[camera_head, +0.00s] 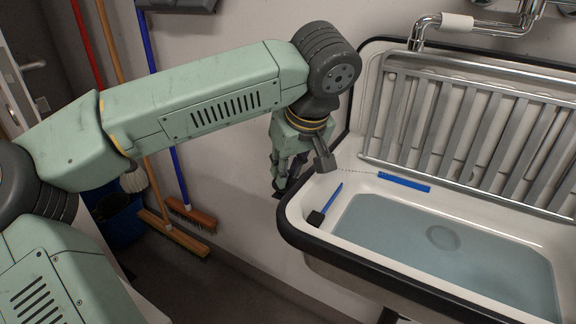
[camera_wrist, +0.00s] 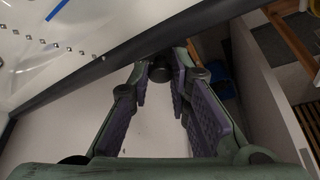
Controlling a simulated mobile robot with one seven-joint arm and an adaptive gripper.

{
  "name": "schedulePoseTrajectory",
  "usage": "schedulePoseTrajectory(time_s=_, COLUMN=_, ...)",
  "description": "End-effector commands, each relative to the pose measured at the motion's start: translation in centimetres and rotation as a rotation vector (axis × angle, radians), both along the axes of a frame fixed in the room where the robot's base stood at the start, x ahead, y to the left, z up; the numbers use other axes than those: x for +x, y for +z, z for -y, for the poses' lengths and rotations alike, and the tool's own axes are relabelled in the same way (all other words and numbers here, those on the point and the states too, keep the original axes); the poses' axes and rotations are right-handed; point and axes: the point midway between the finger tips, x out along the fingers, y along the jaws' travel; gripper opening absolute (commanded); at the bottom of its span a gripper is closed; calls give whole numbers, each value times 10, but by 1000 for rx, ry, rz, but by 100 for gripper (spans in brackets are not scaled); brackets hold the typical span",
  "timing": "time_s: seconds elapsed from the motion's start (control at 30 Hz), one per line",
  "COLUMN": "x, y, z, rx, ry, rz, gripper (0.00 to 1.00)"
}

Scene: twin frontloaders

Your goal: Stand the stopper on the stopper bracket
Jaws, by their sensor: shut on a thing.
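My gripper (camera_head: 283,188) hangs fingers down just outside the sink's left rim, close to the wall. In the wrist view its purple-padded fingers (camera_wrist: 160,78) are closed around a small dark round thing, which looks like the stopper (camera_wrist: 158,73). It sits near the fingertips, beside the black sink edge. In the head view the fingers largely hide it. A beaded chain (camera_wrist: 36,41) lies on the white sink rim; its link to the stopper is hidden. I cannot make out the stopper bracket in either view.
The sink (camera_head: 345,262) has a dark edge and holds water. A brush with a blue handle (camera_head: 333,197) leans in its left corner, and a blue bar (camera_head: 403,182) lies at the back. A metal rack (camera_head: 470,125) stands behind. Brooms (camera_head: 190,214) stand left.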

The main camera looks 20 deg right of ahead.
Motion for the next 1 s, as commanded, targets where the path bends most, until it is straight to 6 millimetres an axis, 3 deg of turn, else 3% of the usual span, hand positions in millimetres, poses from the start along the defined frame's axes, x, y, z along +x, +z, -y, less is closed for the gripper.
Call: schedulePoseTrajectory(time_s=1.0, x=0, y=-8, z=0, rx=1, ry=-1, rz=-1, gripper=0)
